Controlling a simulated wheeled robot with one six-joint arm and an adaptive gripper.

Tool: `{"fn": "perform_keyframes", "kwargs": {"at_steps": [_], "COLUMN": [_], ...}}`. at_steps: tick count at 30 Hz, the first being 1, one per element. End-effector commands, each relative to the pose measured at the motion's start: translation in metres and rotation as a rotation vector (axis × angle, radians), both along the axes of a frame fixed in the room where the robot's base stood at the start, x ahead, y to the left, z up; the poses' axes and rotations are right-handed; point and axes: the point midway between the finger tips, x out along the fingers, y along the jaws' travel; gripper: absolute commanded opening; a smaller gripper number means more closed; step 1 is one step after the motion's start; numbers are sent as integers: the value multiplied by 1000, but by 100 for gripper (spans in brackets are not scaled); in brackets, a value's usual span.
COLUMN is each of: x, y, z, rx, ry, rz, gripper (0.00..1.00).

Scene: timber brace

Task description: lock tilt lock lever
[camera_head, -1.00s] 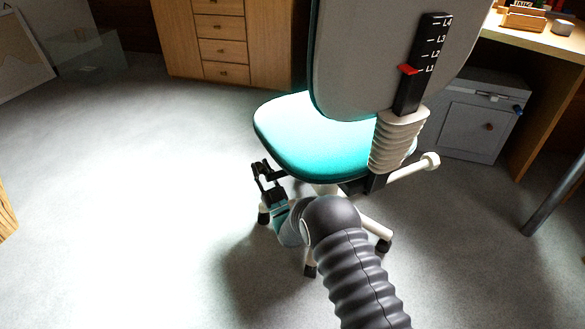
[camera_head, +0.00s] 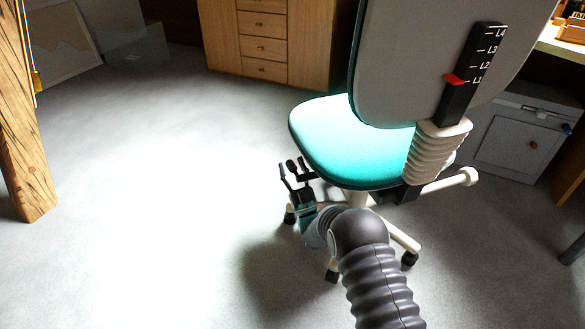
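An office chair with a teal seat (camera_head: 345,140) and a grey backrest stands right of centre, its back toward me. A dark lever (camera_head: 308,177) sticks out at the left under the seat edge, with a dark rounded end. I take it for the tilt lock lever, but it is small and partly hidden. My gripper (camera_head: 292,166) is at the lever's outer end, left of the seat. Its two fingers are apart, with the dark end showing between them. I cannot tell whether they touch it.
A pale lever with a round knob (camera_head: 467,177) sticks out on the chair's right. The backrest carries a black scale with a red marker (camera_head: 454,79). A wooden post (camera_head: 28,150) stands at left, a drawer cabinet (camera_head: 262,45) behind. The floor at left is clear.

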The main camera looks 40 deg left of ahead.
Motion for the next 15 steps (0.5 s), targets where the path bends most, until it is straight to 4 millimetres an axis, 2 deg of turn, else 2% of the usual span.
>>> {"fn": "perform_keyframes", "kwargs": {"at_steps": [7,15], "x": [-2,-14], "y": [-7,-36], "z": [-8,-35], "rx": [-3,-4], "ry": [1,2], "rz": [-2,0], "gripper": [53,53]}}
